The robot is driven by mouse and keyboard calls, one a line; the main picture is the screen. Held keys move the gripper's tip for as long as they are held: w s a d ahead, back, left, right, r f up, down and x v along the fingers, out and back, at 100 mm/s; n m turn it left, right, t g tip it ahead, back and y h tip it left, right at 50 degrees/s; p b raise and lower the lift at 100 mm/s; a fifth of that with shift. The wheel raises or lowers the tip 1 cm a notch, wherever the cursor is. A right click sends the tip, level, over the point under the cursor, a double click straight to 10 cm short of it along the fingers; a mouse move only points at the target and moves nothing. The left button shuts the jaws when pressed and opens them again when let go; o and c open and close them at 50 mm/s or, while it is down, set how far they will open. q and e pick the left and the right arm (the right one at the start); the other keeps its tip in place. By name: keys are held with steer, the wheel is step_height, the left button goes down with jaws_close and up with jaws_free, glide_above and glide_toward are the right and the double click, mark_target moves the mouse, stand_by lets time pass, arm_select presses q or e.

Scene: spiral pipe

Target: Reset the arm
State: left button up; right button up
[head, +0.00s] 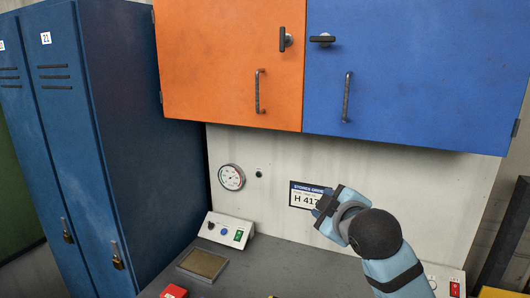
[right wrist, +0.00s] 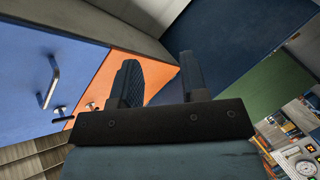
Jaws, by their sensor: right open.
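My right arm comes in from the lower right of the head view, with its right gripper (head: 326,206) raised in front of the wall panel, above the grey worktop. It partly covers a label plate (head: 303,195) reading "H 417". In the right wrist view the two dark fingers of the right gripper (right wrist: 160,72) stand apart with nothing between them. My left gripper is in neither view.
An orange cabinet door (head: 225,60) and a blue cabinet door (head: 420,75) hang above. Blue lockers (head: 130,130) stand at left. A gauge (head: 231,177), a switch box (head: 226,230) and a tray (head: 203,264) are at the worktop's left.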

steer(key=s+d+f+m+g, duration=0.1)
steer(key=s+f+m, duration=0.25)
steer(key=f, duration=0.95)
steer(key=s+d+f+m+g, duration=0.15)
steer(key=s+f, duration=0.35)
steer(key=f, duration=0.9)
steer(key=s+d+f+m, duration=0.2)
steer(key=s+f, duration=0.7)
steer(key=s, duration=0.1)
steer(key=s+d+f+m, duration=0.2)
steer(key=s+f+m, duration=0.1)
steer(key=s+f, duration=0.5)
steer(key=s+g, duration=0.1)
steer(key=s, duration=0.1)
steer(key=shift+s+d+f, duration=0.3)
steer(key=shift+s+f, duration=0.1)
steer(key=shift+c, duration=0.2)
